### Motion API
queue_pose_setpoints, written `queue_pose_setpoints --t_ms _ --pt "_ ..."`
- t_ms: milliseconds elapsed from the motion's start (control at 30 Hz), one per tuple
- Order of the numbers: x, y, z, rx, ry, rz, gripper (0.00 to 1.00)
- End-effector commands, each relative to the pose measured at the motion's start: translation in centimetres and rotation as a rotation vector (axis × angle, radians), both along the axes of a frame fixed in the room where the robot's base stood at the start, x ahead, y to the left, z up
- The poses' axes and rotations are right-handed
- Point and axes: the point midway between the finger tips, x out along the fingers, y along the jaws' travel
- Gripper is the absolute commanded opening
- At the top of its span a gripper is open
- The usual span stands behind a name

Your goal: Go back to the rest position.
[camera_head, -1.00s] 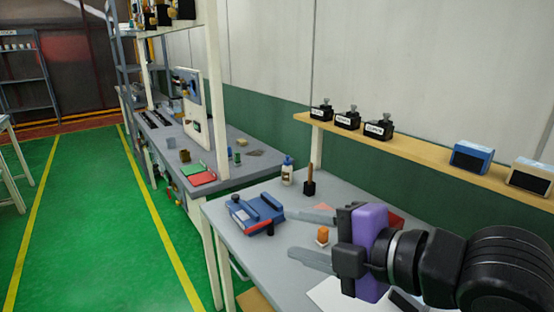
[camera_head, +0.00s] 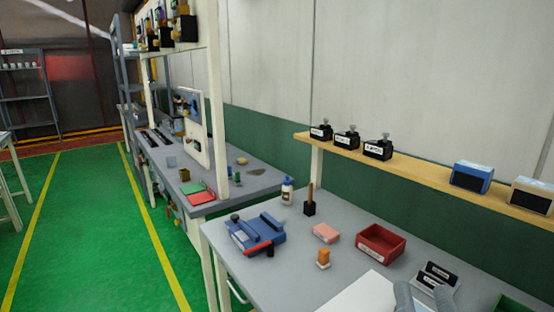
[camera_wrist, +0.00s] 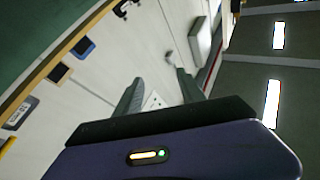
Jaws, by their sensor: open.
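The grey fingertips of my gripper (camera_head: 422,298) show at the bottom right of the head view, low in the frame over the near part of the workbench (camera_head: 225,238). In the wrist view the two fingers of my gripper (camera_wrist: 158,80) stand apart with nothing between them. The wrist view is tilted and shows the wall, the shelf and ceiling lamps. The rest of my arm is outside the head view.
On the bench are a blue fixture (camera_head: 257,234), a red bin (camera_head: 381,244), a pink block (camera_head: 326,232), an orange-topped piece (camera_head: 323,257) and a white bottle (camera_head: 287,191). A wooden shelf (camera_head: 430,178) runs along the wall. The green floor (camera_head: 95,230) at left is clear.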

Motion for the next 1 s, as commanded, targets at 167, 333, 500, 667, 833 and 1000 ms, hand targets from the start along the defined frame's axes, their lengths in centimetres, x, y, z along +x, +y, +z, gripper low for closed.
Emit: queue_pose_setpoints --t_ms 167,333,500,667,833,1000 --pt "-5.1 -0.9 -5.6 0.055 0.095 -0.055 0.47" --pt "-10.3 -1.2 -10.1 0.039 0.202 -0.081 0.47" --pt "-15.9 -1.2 -14.1 -0.037 0.342 -0.074 0.47" --pt "-21.3 -1.2 -17.9 -0.132 0.509 -0.032 0.47" --pt "-25.7 -1.3 -20.4 -0.187 0.642 0.024 0.47" --pt "-27.6 -0.7 -21.4 -0.205 0.695 0.07 0.47"
